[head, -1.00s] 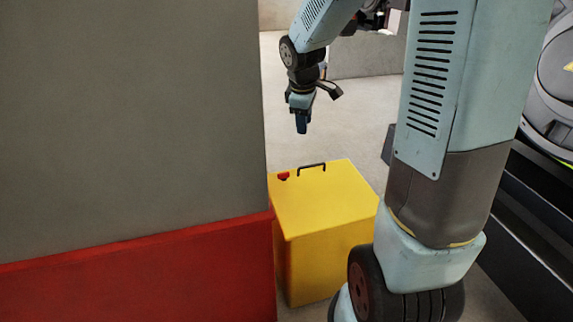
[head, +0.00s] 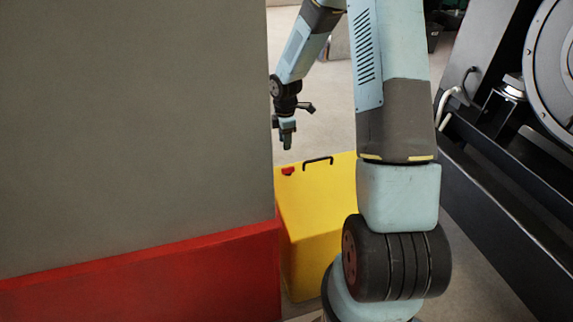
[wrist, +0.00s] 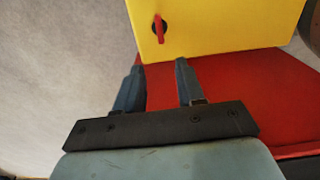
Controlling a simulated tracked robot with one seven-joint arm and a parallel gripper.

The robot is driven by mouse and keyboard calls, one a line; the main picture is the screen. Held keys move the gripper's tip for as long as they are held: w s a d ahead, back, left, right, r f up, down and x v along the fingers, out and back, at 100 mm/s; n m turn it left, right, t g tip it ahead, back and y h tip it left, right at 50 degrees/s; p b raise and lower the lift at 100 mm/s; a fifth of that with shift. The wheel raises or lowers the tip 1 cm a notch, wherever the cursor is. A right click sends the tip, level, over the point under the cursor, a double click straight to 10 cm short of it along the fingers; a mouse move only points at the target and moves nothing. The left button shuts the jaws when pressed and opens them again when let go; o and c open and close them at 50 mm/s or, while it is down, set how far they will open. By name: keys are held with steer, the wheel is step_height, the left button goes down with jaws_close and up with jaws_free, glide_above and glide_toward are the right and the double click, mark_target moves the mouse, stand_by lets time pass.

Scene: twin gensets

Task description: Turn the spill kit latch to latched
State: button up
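The spill kit is a yellow box (head: 325,205) on the floor, partly hidden behind my arm in the head view. Its yellow face also fills the top of the wrist view (wrist: 225,28). The latch (head: 288,171) is a small red handle near the box's far left edge. In the wrist view the red latch (wrist: 159,29) sits on a dark round base, its handle pointing roughly up and down the picture. My gripper (head: 287,147) hangs above and close to the latch, pointing down. In the wrist view its two fingers (wrist: 158,75) are apart with nothing between them, short of the latch.
A black carrying handle (head: 318,160) stands on the box top, right of the latch. A grey wall with a red lower band (head: 150,272) stands close on the left. Dark machinery (head: 510,180) lies on the right. Open floor lies beyond the box.

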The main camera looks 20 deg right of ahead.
mark_target(288, 168)
steer(key=f, duration=0.9)
steer(key=d+f, duration=0.1)
steer(key=f, duration=0.3)
steer(key=shift+d+f, duration=0.1)
steer(key=shift+f, duration=0.1)
steer(key=shift+c, duration=0.3)
